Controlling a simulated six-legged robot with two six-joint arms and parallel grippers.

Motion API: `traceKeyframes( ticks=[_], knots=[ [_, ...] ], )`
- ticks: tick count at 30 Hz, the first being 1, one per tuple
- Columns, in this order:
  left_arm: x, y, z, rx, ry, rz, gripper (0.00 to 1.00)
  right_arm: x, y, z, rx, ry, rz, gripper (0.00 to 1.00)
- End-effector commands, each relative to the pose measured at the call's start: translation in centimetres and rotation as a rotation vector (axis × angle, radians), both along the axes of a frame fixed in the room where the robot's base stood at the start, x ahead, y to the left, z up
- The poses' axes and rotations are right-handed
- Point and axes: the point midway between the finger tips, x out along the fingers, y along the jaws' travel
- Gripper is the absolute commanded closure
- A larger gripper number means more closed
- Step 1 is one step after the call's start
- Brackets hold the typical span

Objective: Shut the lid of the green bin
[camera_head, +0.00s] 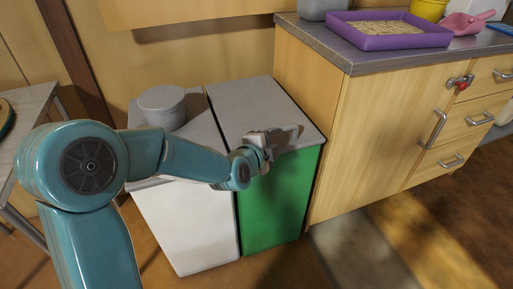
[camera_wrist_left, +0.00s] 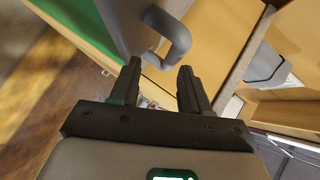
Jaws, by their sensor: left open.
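The green bin (camera_head: 280,200) stands against the side of the wooden cabinet. Its grey lid (camera_head: 262,108) lies about flat over the top in the head view; I cannot tell whether a small gap is left. My left gripper (camera_head: 268,142) is at the lid's front edge. In the left wrist view the gripper (camera_wrist_left: 158,75) is open, with the lid's grey handle (camera_wrist_left: 178,45) just ahead of and close to its fingertips. Contact is unclear. The green wall (camera_wrist_left: 75,25) shows at upper left. My right gripper is not in view.
A white bin (camera_head: 190,225) stands left of the green one, with a grey round container (camera_head: 161,105) on top. The wooden cabinet (camera_head: 375,130) is close on the right, with a purple tray (camera_head: 392,41) on its counter. A table (camera_head: 28,110) stands at left.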

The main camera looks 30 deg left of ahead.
Motion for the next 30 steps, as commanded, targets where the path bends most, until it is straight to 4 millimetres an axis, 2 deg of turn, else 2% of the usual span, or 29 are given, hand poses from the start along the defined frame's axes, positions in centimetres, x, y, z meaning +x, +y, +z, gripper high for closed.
traceKeyframes(
  ticks=[1,3,9,12,19,30],
  knots=[
    [-1.4,0.0,1.1,0.001,-0.004,0.001,0.54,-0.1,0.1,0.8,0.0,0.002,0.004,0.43],
    [-3.2,-0.1,1.8,0.001,-0.008,0.002,0.54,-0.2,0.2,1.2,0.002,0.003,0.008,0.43],
    [-8.1,-0.4,3.5,0.002,-0.013,0.003,0.54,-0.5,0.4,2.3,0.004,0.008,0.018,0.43],
    [-9.9,-0.6,3.9,0.002,-0.016,0.003,0.54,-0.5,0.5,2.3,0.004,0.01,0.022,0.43],
    [-11.7,-0.7,4.4,0.002,-0.017,0.004,0.54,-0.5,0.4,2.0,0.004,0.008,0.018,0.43],
    [-11.8,-0.7,4.5,0.002,-0.016,0.003,0.54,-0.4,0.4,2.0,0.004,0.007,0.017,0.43]
  ],
)
